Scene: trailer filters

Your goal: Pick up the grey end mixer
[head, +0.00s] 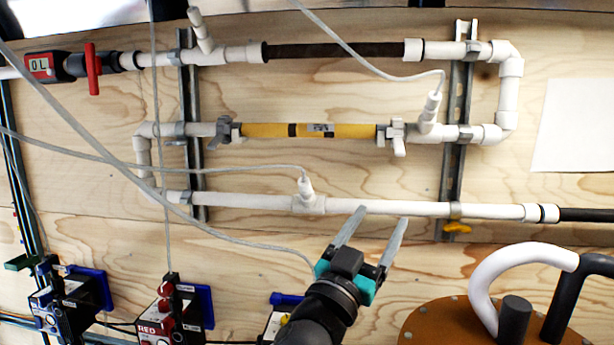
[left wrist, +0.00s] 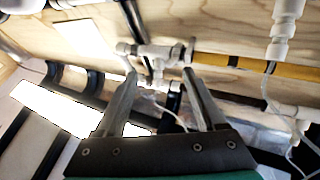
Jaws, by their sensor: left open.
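The left wrist view shows nothing held between the fingers (left wrist: 160,76). My right gripper is out of view.
A dark tube (head: 335,51) is in the upper pipe run. Thin hoses cross the wall, one leading to a white fitting (head: 306,188) on the lower pipe. A brown round lid (head: 430,325) with a white curved pipe (head: 480,285) stands lower right. Small pumps (head: 165,318) line the lower left.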

